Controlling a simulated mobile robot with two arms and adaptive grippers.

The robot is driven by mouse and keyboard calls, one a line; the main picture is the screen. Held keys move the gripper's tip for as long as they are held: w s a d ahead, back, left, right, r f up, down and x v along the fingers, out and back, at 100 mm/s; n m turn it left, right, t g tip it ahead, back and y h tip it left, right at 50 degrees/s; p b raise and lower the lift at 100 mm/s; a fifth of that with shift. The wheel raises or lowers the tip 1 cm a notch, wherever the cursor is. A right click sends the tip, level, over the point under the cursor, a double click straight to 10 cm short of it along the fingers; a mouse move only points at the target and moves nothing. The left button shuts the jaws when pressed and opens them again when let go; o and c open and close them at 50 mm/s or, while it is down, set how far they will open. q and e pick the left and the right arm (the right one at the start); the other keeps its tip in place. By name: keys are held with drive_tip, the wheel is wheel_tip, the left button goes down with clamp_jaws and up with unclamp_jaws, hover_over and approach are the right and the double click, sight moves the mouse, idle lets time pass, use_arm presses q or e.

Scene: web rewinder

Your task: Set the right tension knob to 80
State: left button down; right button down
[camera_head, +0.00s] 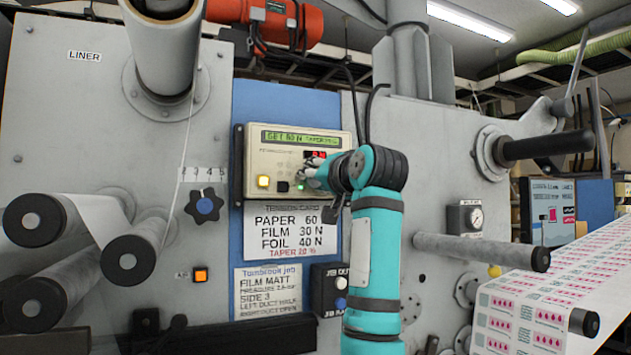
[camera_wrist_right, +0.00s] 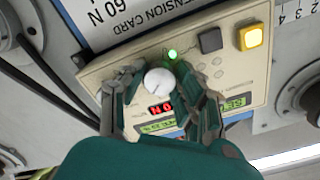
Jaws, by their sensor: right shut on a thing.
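The tension control box (camera_head: 257,160) is a beige panel on a blue plate in the head view. Its green display (camera_head: 300,138) shows a "SET ... N TAPER" line; I cannot read the number surely. A small red readout (camera_head: 316,154) sits below it. The white round knob (camera_wrist_right: 158,82) is in the right wrist view, with my right gripper (camera_wrist_right: 155,72) shut on it, one finger at each side. In the head view my right gripper (camera_head: 312,177) is at the panel's lower right and hides the knob. My left gripper is not in view.
A yellow lit button (camera_head: 263,181), a dark button and a green light (camera_wrist_right: 172,54) sit beside the knob. A tension card (camera_head: 291,228) hangs below. A black star knob (camera_head: 204,206) and rollers (camera_head: 68,220) stand at left.

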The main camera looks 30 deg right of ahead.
drive_tip(key=shift+s+r, duration=0.1)
drive_tip(key=shift+r, duration=0.05)
drive_tip(key=c, duration=0.9)
unclamp_jaws()
drive_tip(key=shift+c, duration=0.2)
drive_tip(key=s, duration=1.1)
drive_tip(key=shift+s+a, duration=0.3)
drive_tip(key=shift+s, duration=0.1)
